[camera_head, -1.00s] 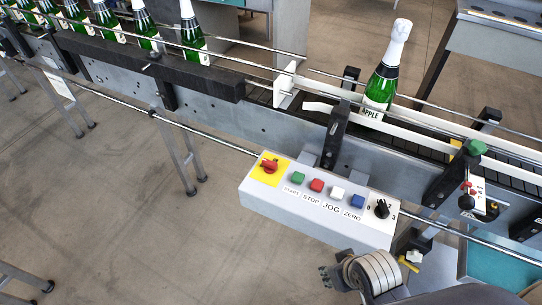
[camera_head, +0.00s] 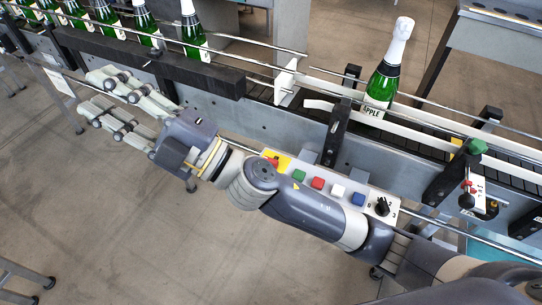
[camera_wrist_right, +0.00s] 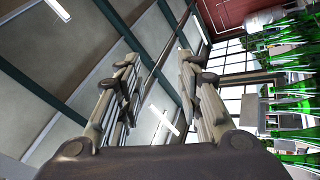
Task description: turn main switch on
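The main switch (camera_head: 272,162) is a red knob on a yellow plate (camera_head: 284,158) at the left end of the grey control box (camera_head: 390,203). My right forearm crosses in front of the box and hides much of the switch, so its position cannot be read. My right gripper (camera_head: 88,92) is open and empty, well left of the switch, in front of the conveyor's side. In the right wrist view the two fingers (camera_wrist_right: 157,75) stand apart with nothing between them. My left gripper is not in view.
The box also has green (camera_head: 299,175), red (camera_head: 317,183), white (camera_head: 338,191) and blue (camera_head: 358,199) buttons and a black selector (camera_head: 381,207). A foil-topped bottle (camera_head: 384,75) stands on the conveyor behind it. Several bottles stand upper left. Floor lies open lower left.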

